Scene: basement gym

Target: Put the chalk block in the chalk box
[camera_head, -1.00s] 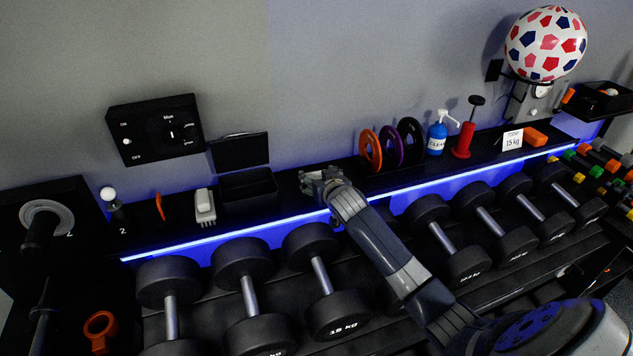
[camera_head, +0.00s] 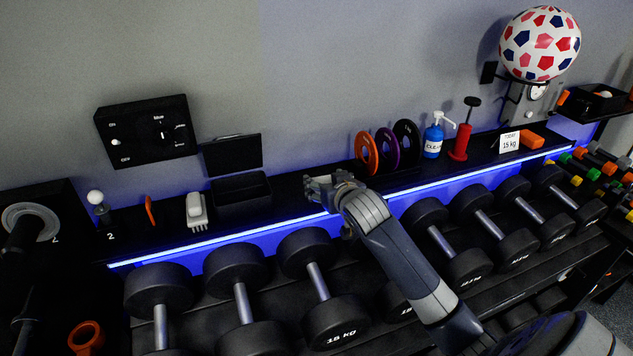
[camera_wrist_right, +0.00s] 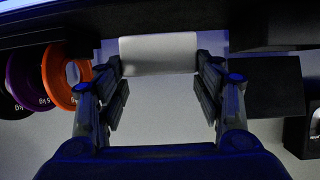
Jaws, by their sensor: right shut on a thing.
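A pale chalk block (camera_wrist_right: 158,54) sits between the fingertips of my right gripper (camera_wrist_right: 158,62) in the wrist view. The right gripper (camera_head: 322,187) is shut on it. In the head view the gripper is above the shelf, right of the chalk box and left of the weight plates, and the block is not clearly visible there. The black chalk box (camera_head: 243,203) stands on the shelf against the wall, with its lid (camera_head: 232,154) raised. The gripper is apart from the box. My left gripper is not in view.
A white brush (camera_head: 196,210) stands left of the box. Coloured plates (camera_head: 366,154), a blue bottle (camera_head: 433,142) and a red pump (camera_head: 461,142) stand to the gripper's right. Large dumbbells (camera_head: 309,253) line the rack below. A black switch panel (camera_head: 147,131) is on the wall.

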